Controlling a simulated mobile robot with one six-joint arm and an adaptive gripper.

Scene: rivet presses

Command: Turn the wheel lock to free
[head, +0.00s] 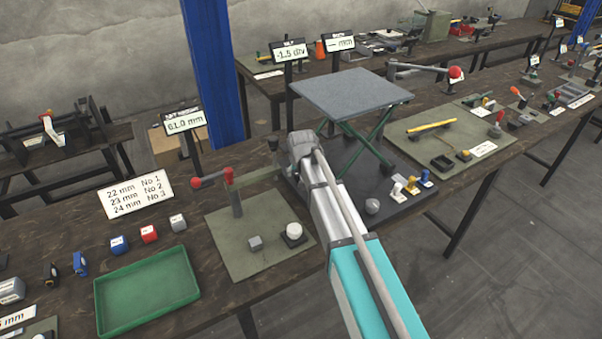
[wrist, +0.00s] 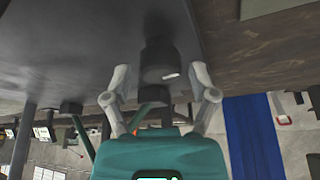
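In the wrist view my gripper (wrist: 160,80) is open, its two grey fingers spread wide. A dark round knob (wrist: 158,52) with a small white mark on it shows between and beyond the fingertips, with gaps on both sides. It stands on a dark plate and may be the wheel lock; I cannot tell for sure. In the head view the lift table has a grey platform (head: 352,93) on green crossed legs and a dark base (head: 395,205). My arm reaches to the base's left side and hides my gripper there.
A mat (head: 265,262) with a red-handled lever (head: 230,180) lies left of my arm, beside a green tray (head: 148,290). Small coloured knobs (head: 412,185) stand on the base's right part. A blue column (head: 214,65) rises behind the bench and shows in the wrist view (wrist: 255,135).

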